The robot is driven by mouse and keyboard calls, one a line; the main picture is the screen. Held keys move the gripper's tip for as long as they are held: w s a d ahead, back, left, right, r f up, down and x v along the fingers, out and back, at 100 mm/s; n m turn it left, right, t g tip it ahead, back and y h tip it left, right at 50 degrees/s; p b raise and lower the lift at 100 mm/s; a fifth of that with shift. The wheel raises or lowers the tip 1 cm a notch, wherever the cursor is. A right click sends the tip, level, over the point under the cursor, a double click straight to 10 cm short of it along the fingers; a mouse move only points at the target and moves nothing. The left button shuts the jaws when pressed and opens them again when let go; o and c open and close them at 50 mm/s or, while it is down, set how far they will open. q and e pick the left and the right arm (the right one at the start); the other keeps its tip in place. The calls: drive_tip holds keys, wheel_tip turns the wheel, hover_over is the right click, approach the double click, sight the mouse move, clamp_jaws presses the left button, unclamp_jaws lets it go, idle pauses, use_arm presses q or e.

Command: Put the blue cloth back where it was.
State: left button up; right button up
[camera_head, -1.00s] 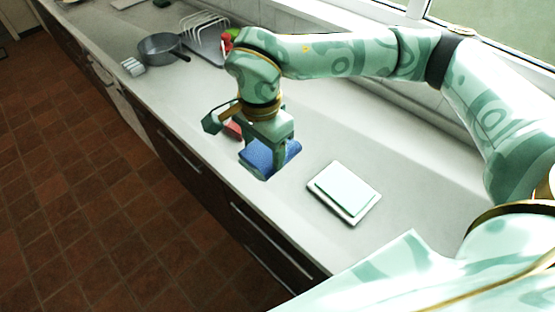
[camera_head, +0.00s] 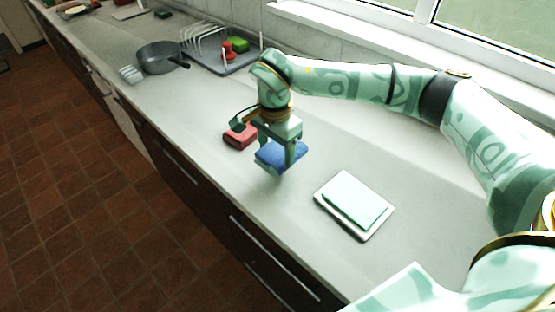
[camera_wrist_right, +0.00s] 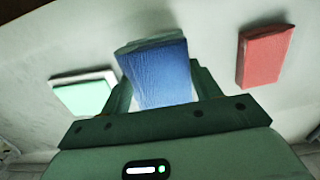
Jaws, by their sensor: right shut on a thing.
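The blue cloth (camera_head: 279,155) is folded and hangs in my right gripper (camera_head: 291,150), which is shut on it. It looks held a little above the grey counter (camera_head: 190,140). In the right wrist view the blue cloth (camera_wrist_right: 160,75) sits between the two fingers of the right gripper (camera_wrist_right: 168,95). A red folded cloth or block (camera_head: 241,135) lies on the counter just left of it, apart from it; it also shows in the right wrist view (camera_wrist_right: 264,56). My left gripper is not in view.
A pale mint pad on a white tray (camera_head: 320,198) lies right of the gripper. A grey pan (camera_head: 160,58), a small ribbed pale item (camera_head: 130,75) and a rack on a grey tray (camera_head: 232,66) stand farther back. The counter's front edge is at the left.

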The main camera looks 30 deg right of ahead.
sight(278, 151)
drive_tip(key=f, duration=0.1)
drive_tip(key=w+d+f, duration=0.1)
drive_tip(key=w+f+b, duration=0.1)
drive_tip(key=shift+w+d+f, duration=0.25)
drive_tip(key=shift+d+f, duration=0.1)
drive_tip(key=shift+f, duration=0.05)
drive_tip(key=f, duration=0.2)
drive_tip(key=f+b, duration=0.1)
drive_tip(key=shift+w+d+f, duration=0.15)
drive_tip(key=shift+w+f, duration=0.05)
drive_tip(key=shift+f, duration=0.15)
drive_tip(key=shift+r, duration=0.1)
drive_tip(key=o, duration=1.2)
drive_tip(key=shift+o, duration=0.2)
wheel_tip(278, 151, up, 12)
drive_tip(key=p, duration=0.2)
drive_tip(key=shift+p, duration=0.4)
drive_tip(key=shift+w, duration=0.1)
